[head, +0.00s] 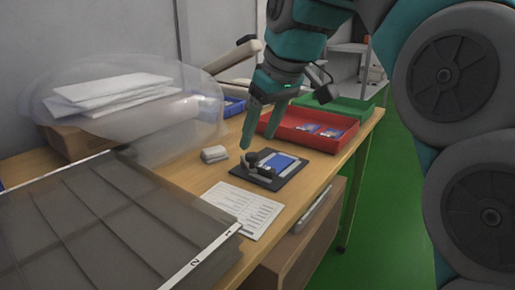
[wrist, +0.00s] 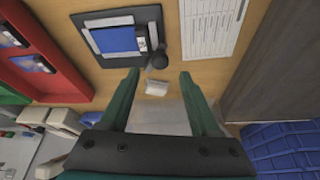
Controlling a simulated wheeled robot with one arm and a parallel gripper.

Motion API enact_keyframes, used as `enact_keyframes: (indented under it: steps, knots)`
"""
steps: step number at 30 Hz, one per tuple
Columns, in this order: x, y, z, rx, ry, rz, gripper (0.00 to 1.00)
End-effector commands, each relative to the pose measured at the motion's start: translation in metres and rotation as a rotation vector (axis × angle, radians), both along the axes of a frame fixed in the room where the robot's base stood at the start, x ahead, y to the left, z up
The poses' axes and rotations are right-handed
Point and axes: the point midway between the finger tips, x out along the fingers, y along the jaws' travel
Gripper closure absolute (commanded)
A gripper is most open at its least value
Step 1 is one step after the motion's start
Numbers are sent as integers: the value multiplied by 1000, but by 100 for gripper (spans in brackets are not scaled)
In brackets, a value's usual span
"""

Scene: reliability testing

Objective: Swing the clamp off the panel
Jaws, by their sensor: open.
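A blue panel (head: 276,163) lies flat on a black base plate (head: 294,172) on the wooden table. It also shows in the wrist view (wrist: 115,39). The dark clamp (head: 259,164) sits at the plate's left side, at the panel's edge; how far it overlaps the panel is hard to tell. In the wrist view its round dark knob (wrist: 158,60) stands at the plate's corner. My gripper (head: 262,132) is open and empty above the table, close to the clamp. In the wrist view the knob lies just beyond the gap between my fingertips (wrist: 160,78).
A small grey-white block (head: 214,154) lies left of the clamp. A printed sheet (head: 243,208) lies in front. A red tray (head: 310,129) stands behind the plate. A transparent dome (head: 130,105) and a dark slatted panel (head: 110,220) fill the left.

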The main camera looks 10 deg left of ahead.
Motion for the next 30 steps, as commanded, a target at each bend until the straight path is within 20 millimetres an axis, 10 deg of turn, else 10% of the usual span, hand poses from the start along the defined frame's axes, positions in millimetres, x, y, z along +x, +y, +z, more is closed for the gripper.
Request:
enact_keyframes:
  steps: [22,30]
  knots:
    - [9,13,-40,0,0,-1,37]
    - [9,13,-40,0,0,-1,66]
